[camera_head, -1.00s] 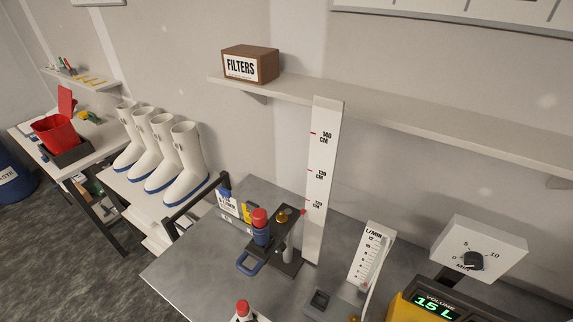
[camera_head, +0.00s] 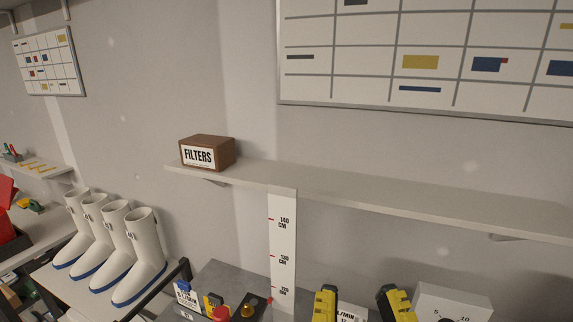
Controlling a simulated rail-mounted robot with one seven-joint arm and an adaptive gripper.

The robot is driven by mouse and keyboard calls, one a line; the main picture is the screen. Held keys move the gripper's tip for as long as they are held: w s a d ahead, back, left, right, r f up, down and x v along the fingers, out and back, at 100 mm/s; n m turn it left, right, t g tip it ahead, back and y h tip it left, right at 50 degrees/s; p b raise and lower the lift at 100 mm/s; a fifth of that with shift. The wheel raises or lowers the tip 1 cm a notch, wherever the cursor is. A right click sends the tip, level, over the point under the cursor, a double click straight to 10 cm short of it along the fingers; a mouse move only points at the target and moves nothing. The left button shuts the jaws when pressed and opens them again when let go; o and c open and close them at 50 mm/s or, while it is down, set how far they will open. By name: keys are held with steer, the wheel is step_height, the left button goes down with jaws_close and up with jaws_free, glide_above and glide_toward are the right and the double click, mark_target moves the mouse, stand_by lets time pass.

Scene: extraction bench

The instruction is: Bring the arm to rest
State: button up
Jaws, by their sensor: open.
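My gripper (camera_head: 358,292) shows at the bottom edge, right of centre. Its two yellow and black fingers stand upright and wide apart, with nothing seen held between them. The fingers are in front of the grey bench (camera_head: 228,272), and part of a white L/MIN scale (camera_head: 350,313) shows between them. The rest of my arm is below the picture.
A tall white CM ruler (camera_head: 283,240) rises left of my gripper to the shelf (camera_head: 360,191), which holds a FILTERS box (camera_head: 207,154). A white dial box (camera_head: 450,302) is close right of the fingers. White boots (camera_head: 140,255) stand at left.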

step_height(320, 180, up, 18)
steer(key=p, duration=1.4)
steer(key=shift+p, duration=0.4)
